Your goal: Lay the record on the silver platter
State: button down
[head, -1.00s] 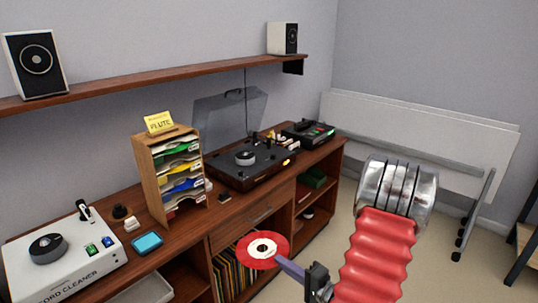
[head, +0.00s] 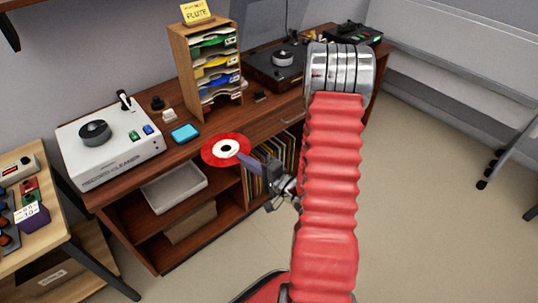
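A red record (head: 226,149) with a white label and dark centre hole is held out in front of the wooden cabinet, roughly flat. My gripper (head: 244,158) is shut on the record's right edge; its fingers look flat and purple-grey. The dark turntable (head: 262,69) stands on the cabinet top, further back and right of the record, with a grey cylinder (head: 283,58) on it. My arm partly covers its right side. I cannot clearly make out a silver platter surface on it.
A wooden rack (head: 190,82) of coloured sleeves stands left of the turntable. A white record cleaner (head: 75,160), a blue box (head: 185,133) and small dark items are on the cabinet top. A side table (head: 55,228) is at left.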

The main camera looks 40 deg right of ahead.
jog(key=w+a+f+n+g+y, duration=0.1)
jog(key=w+a+n+y, duration=0.1)
jog(key=a, duration=0.7)
jog(key=w+a+f+n+g+y, duration=0.1)
jog(key=w+a+y, duration=0.1)
jog(key=a, duration=0.8)
jog(key=shift+w+a+n+y, duration=0.25)
jog(key=shift+n+y, duration=0.15)
jog(key=shift+y, duration=0.2)
